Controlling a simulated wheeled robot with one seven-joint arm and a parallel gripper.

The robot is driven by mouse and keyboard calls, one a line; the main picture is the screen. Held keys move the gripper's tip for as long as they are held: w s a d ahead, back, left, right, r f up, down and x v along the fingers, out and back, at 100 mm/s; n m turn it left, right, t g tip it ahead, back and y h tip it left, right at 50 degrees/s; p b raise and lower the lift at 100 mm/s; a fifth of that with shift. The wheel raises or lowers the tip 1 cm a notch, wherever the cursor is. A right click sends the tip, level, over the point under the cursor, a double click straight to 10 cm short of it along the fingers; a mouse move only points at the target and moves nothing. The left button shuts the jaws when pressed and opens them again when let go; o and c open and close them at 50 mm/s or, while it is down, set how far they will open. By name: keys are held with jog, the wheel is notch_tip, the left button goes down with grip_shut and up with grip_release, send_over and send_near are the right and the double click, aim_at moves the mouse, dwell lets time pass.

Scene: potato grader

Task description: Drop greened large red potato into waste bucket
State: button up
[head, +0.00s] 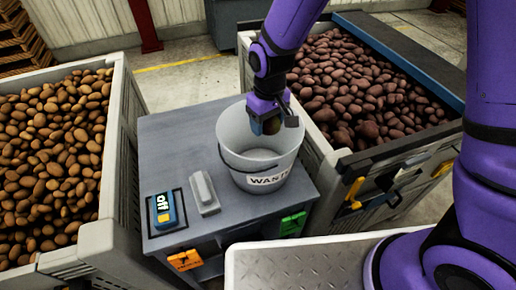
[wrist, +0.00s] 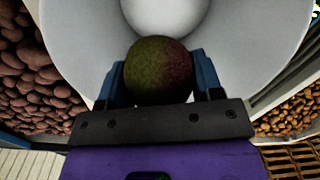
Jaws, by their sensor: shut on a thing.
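My gripper (head: 270,126) is shut on the potato (head: 271,126), which is round, dark red and greenish. In the wrist view the potato (wrist: 159,71) sits between the two blue fingers, its left side greener and its right side redder. The waste bucket (head: 236,150) is light grey with a "WASTE" label and stands on the grey table. My gripper holds the potato over the bucket's opening, at about rim height. In the wrist view the bucket's pale inside (wrist: 80,45) lies behind the potato. The visible part of the bucket floor is bare.
A crate of brown potatoes (head: 121,120) stands at the left and a crate of red potatoes (head: 350,160) at the right. On the grey table (head: 165,135) lie a blue "off" device (head: 165,211) and a grey block (head: 204,190), left of the bucket.

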jog(key=shift+f, duration=0.1)
jog(key=o, duration=1.1)
notch_tip(320, 180, up, 10)
jog(key=shift+w+d+r, duration=0.1)
jog(key=shift+r, duration=0.3)
